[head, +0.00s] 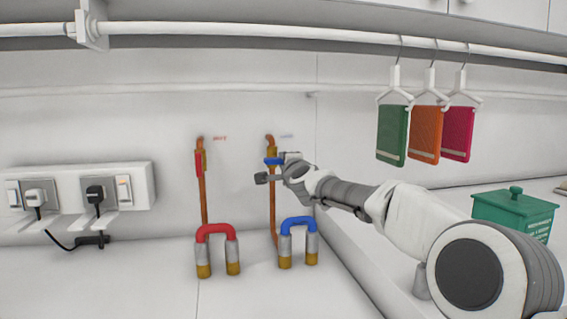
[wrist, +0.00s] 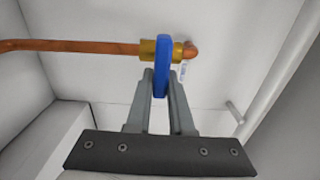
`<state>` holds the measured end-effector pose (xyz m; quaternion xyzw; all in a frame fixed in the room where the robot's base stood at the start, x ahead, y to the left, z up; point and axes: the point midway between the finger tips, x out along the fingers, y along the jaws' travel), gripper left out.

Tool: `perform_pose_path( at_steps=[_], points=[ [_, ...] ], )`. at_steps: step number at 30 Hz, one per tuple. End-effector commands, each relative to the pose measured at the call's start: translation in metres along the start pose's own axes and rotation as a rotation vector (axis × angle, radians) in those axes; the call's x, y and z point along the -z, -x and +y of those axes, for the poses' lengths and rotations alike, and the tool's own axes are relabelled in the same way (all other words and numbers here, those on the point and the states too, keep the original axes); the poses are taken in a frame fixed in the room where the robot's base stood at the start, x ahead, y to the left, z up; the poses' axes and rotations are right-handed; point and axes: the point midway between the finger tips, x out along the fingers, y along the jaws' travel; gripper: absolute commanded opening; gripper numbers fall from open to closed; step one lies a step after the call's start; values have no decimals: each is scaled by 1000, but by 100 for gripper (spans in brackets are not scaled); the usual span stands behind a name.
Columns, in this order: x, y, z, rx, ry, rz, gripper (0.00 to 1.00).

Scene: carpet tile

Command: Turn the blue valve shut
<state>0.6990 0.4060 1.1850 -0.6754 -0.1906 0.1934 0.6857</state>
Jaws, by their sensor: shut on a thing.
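The blue valve handle (head: 272,161) sits on a brass body on the right copper pipe (head: 272,200) at the back wall. It lies level, across the upright pipe. In the wrist view the blue handle (wrist: 161,55) also stands square across the pipe and its brass body (wrist: 148,50). My gripper (head: 284,160) reaches in from the right. In the wrist view its two grey fingers (wrist: 160,90) are shut on the blue handle, one on each side. The fingertips are partly hidden in the head view.
A red valve handle (head: 199,164) lies along the left pipe. Red (head: 217,228) and blue (head: 298,221) U-shaped pieces stand below. A socket panel (head: 139,184) with plugs is at left. Cloths (head: 425,132) hang from the rail at right, above a green lidded box (head: 512,212).

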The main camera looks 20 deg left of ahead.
Motion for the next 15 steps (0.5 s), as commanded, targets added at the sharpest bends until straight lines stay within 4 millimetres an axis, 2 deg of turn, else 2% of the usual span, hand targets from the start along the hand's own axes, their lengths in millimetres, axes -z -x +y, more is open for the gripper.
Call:
perform_pose_path(
  at_steps=[6,7,9,12,15],
  points=[
    [0,0,0,0,-3,0,0],
    [0,0,0,0,-3,0,22],
    [0,0,0,0,-3,0,34],
    [0,0,0,0,-2,0,50],
    [0,0,0,0,-1,0,50]
  ],
)
